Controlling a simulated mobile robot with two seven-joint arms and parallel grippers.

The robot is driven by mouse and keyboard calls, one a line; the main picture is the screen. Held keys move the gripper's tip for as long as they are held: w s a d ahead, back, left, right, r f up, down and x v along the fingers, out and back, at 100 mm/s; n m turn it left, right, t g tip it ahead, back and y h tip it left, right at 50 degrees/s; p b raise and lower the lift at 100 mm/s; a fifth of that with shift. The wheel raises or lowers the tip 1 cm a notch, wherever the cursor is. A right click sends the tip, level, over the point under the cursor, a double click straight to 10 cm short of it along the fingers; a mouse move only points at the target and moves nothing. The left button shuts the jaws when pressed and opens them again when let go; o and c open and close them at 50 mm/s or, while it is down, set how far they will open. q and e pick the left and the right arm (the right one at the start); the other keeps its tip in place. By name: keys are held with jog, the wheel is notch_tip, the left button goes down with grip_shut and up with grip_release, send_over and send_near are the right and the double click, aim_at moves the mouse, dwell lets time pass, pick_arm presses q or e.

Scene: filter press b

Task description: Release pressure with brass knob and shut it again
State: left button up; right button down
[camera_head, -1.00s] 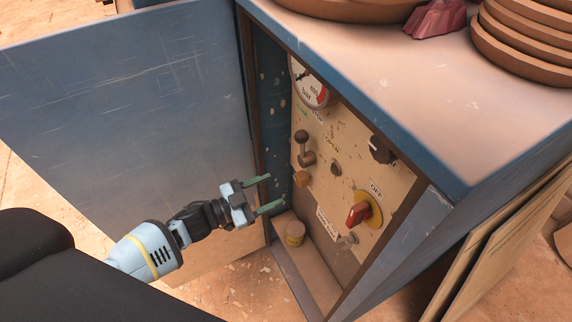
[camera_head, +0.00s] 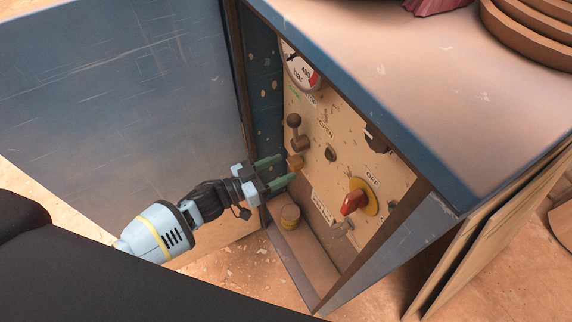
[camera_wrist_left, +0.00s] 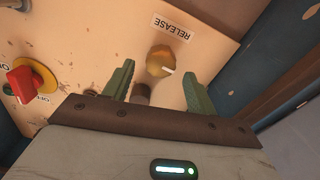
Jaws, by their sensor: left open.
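The brass knob (camera_head: 295,162) sits on the beige control panel (camera_head: 322,120) inside the open blue cabinet. In the left wrist view the knob (camera_wrist_left: 160,61) is round and gold with a white pointer mark, next to a RELEASE label (camera_wrist_left: 173,27). My left gripper (camera_head: 283,172) is open, its two green fingers pointing at the panel. In the left wrist view the knob lies between and beyond the fingertips (camera_wrist_left: 158,78); I see no contact. My right gripper is not in view.
A dark-knobbed lever (camera_head: 294,122) stands just above the brass knob. A red switch on a yellow plate (camera_head: 357,201) is to the right, and a pressure gauge (camera_head: 300,68) is higher up. A small yellow-banded tin (camera_head: 290,216) stands on the cabinet floor. The open door (camera_head: 120,100) is at left.

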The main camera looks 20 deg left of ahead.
aim_at(295, 163)
pick_arm(q)
jog(key=shift+x, duration=1.15)
jog(key=c, duration=1)
